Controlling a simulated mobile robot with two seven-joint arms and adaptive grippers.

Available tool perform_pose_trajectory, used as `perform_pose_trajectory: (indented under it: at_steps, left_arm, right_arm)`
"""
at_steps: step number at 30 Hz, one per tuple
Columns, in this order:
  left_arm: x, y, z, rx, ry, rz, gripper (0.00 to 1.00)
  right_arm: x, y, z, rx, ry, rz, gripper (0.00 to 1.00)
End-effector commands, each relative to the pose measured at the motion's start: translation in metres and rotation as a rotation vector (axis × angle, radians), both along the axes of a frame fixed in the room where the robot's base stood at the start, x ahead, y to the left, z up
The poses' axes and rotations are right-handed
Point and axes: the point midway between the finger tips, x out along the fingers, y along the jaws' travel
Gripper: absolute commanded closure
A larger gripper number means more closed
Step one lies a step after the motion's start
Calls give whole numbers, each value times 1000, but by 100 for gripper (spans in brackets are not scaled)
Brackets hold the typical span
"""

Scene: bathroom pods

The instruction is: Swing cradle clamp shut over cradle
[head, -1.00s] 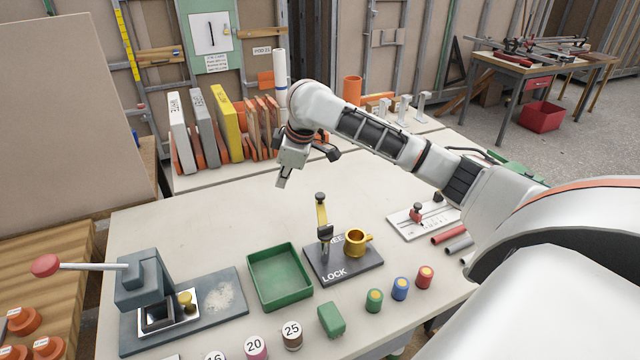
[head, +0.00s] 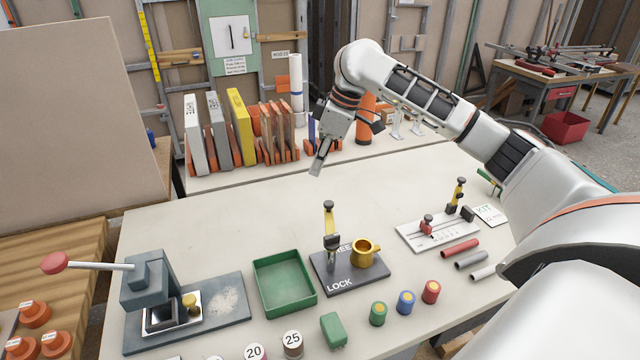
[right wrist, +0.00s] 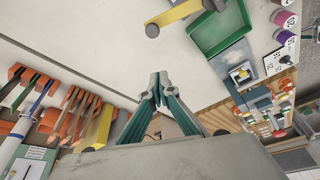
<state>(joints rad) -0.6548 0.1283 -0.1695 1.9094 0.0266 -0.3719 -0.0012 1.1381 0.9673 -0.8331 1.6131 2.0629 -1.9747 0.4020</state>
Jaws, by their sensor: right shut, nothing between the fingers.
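A dark plate (head: 372,278) marked LOCK carries a gold ring-shaped cup (head: 365,252) and an upright yellow clamp arm (head: 329,222) with a black knob, standing beside the cup, not over it. The yellow arm also shows at the top of the right wrist view (right wrist: 182,14). A second yellow upright arm (head: 459,192) stands on a white scaled plate (head: 425,240) at right; I cannot tell which is the cradle clamp. My right gripper (head: 317,172) is shut and empty, above and behind the dark plate, touching nothing; its fingers show in the right wrist view (right wrist: 158,88). My left gripper is out of view.
A green tray (head: 257,270) stands left of the dark plate, and a grey lever press (head: 150,280) farther left. Several coloured cylinders and a green block (head: 333,330) lie in front. Short tubes (head: 460,248) lie at right. The table behind the plate is clear.

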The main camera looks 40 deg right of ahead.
Motion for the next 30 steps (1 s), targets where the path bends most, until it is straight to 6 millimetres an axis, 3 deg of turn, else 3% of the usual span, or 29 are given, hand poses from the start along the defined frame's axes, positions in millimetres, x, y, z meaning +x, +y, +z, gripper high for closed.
perform_pose_trajectory:
  at_steps: [16,22,30]
  left_arm:
    - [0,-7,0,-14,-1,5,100]
    - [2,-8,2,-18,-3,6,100]
    - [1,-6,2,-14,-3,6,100]
  right_arm:
    - [22,23,-94,2,5,-1,100]
    - [1,1,-91,-2,1,-2,100]
    - [-7,-6,-90,0,0,0,100]
